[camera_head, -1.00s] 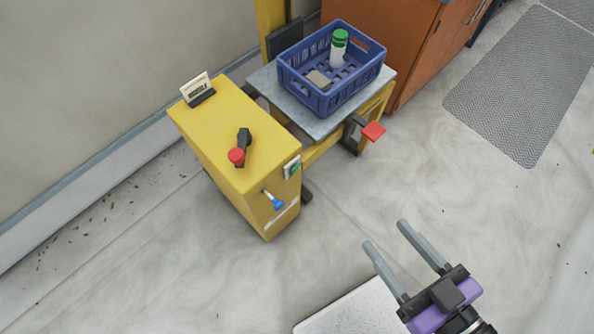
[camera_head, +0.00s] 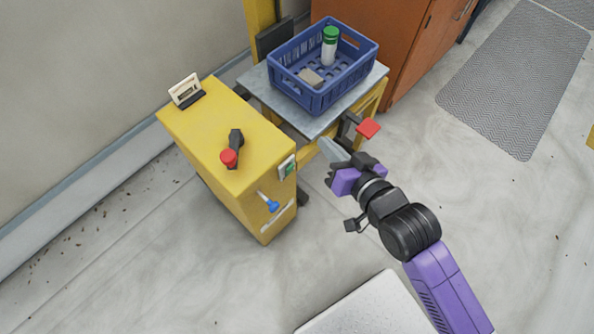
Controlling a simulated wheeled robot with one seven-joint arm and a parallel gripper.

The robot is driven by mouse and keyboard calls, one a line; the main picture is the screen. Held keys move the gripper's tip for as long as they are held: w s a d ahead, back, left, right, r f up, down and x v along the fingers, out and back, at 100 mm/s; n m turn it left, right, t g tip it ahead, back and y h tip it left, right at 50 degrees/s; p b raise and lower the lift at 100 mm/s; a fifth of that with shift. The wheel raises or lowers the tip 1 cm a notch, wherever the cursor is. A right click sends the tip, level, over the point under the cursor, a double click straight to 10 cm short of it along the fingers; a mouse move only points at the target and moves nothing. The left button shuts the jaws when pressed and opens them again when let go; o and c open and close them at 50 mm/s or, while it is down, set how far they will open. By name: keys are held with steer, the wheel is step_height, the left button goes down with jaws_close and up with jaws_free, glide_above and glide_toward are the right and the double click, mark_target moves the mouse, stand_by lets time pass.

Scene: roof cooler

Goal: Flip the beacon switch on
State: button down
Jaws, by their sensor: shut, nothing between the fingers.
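The yellow cabinet (camera_head: 215,130) stands left of centre. On its top is a black lever with a red knob (camera_head: 229,157). On its front face are a small blue-tipped toggle (camera_head: 271,206) and, above it, a small green-and-white box (camera_head: 287,167) near the upper edge. I cannot tell from labels which one is the beacon switch. My gripper (camera_head: 327,148) is shut and empty. Its grey fingers point up-left, to the right of the cabinet and apart from the toggle and the green box in the picture.
A grey table (camera_head: 255,81) behind the cabinet carries a blue crate (camera_head: 318,97) with a green-capped bottle (camera_head: 330,46) and a small tan block (camera_head: 310,77). A red pad (camera_head: 368,128) juts out near my gripper. A small display (camera_head: 185,88) stands on the cabinet. The front floor is open.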

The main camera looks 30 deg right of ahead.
mark_target(289, 170)
steer(key=w+f+m+g+y, duration=0.1)
steer(key=w+f+m+g, duration=0.3)
steer(key=w+f+m, duration=0.15)
steer(key=s+a+f+m+g+y, duration=0.1)
steer(key=s+f+m+g, duration=0.3)
steer(key=s+f+g, duration=0.1)
step_height(289, 170, down, 3)
steer(key=shift+s+a+r+b, duration=0.2)
steer(key=shift+s+b, duration=0.1)
steer(key=shift+s, duration=0.3)
steer(key=shift+f, duration=0.15)
steer(key=w+a+f, duration=0.2)
steer(key=w+f, duration=0.6)
steer(key=shift+w+a, duration=0.1)
